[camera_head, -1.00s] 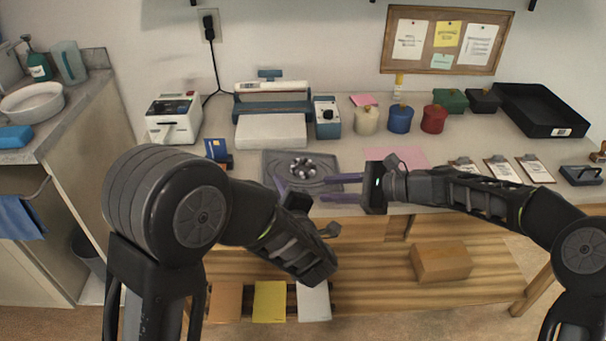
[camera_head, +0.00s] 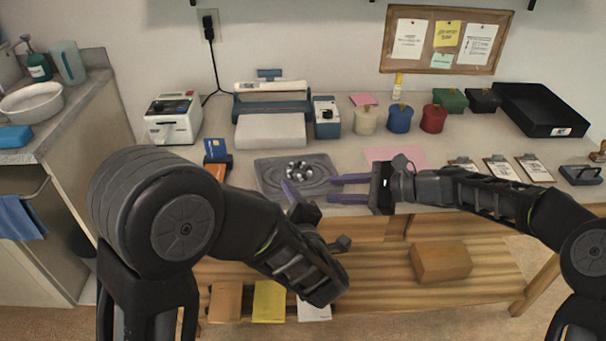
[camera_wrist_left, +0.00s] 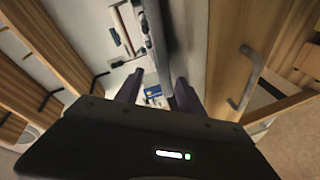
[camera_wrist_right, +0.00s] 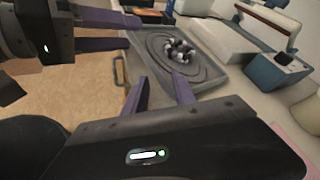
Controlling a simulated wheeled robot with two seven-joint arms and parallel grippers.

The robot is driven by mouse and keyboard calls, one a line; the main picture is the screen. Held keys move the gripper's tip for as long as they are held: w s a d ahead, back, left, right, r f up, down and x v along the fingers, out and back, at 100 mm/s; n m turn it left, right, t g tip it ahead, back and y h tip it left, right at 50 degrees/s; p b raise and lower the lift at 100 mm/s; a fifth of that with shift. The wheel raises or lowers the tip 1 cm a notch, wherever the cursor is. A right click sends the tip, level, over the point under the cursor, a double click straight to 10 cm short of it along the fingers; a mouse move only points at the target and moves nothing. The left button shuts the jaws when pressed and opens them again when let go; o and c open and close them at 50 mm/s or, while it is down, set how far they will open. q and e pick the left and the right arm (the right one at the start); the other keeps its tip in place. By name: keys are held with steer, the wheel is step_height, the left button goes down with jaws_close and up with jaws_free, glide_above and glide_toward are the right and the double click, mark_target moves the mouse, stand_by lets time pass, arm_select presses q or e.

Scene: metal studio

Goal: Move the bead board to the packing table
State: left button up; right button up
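The bead board (camera_head: 270,180) is a dark grey tray with oval grooves and several metallic beads in its middle. It lies at the front edge of the counter, slightly askew, and also shows in the right wrist view (camera_wrist_right: 215,77). My left gripper (camera_head: 298,192) is open at the board's front edge. Its purple fingers stand apart in the left wrist view (camera_wrist_left: 157,88); whether they touch the board is unclear. My right gripper (camera_head: 334,188) is open and empty, its fingers by the board's right front corner. I cannot tell which surface is the packing table.
Behind the board stand a heat press (camera_head: 270,125), a blue device (camera_head: 326,117) and coloured jars (camera_head: 400,118). A pink sheet (camera_head: 395,157) and clipboards (camera_head: 500,167) lie to the right. Below is a slatted wooden shelf with a wooden box (camera_head: 440,262).

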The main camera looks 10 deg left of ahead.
steer(key=v, duration=0.6)
steer(key=shift+d+r, duration=0.1)
steer(key=shift+d, duration=0.05)
arm_select(q)
steer(key=shift+s, duration=1.3)
steer(key=shift+s+a+b, duration=0.2)
steer(key=shift+s+b, duration=0.25)
steer(key=shift+s, duration=1.25)
arm_select(e)
steer(key=shift+f, duration=0.5)
